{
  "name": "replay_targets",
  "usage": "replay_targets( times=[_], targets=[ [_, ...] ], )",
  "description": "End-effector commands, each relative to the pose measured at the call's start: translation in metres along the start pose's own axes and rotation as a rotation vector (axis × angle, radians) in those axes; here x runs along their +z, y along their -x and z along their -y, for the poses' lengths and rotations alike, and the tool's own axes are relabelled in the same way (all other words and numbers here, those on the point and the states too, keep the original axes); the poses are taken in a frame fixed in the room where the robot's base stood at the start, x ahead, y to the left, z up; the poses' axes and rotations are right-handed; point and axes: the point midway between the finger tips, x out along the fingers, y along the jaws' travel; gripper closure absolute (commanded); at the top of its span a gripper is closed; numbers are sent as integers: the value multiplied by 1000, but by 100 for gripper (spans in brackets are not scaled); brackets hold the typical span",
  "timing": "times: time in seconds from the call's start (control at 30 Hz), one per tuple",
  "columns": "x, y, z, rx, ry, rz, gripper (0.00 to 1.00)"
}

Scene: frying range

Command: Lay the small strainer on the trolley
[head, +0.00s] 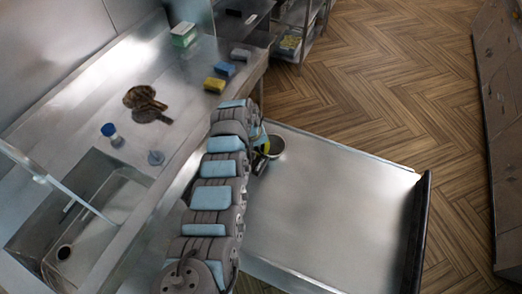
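The trolley (335,205) is a wide, flat metal top with a dark handle bar along its right side. A small round dark bowl with a pale rim, apparently the small strainer (276,146), shows at the trolley's far left corner. My gripper (262,155) is right beside the strainer, at the trolley's left edge, and is mostly hidden by my arm. I cannot see its fingertips clearly, nor whether they hold the strainer. Whether the strainer touches the trolley top is also unclear.
A steel counter (190,125) with a sink (100,215) lies on the left. On it are a dark brown object (146,103), a blue-and-white container (110,131) and several sponges, including a yellow one (214,85). The rest of the trolley top is bare. Wood-look floor (390,80) lies beyond.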

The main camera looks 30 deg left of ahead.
Motion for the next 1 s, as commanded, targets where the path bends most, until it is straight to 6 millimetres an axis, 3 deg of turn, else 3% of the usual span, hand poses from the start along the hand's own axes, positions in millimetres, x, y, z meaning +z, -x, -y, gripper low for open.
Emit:
replay_targets(
  times=[0.13,0.23,0.67,1.0],
  targets=[
    [0,-2,0,0,0,0,96],
    [0,-1,0,0,0,0,68],
    [-1,2,0,1,0,-1,67],
    [-1,26,0,3,1,-4,67]
  ],
)
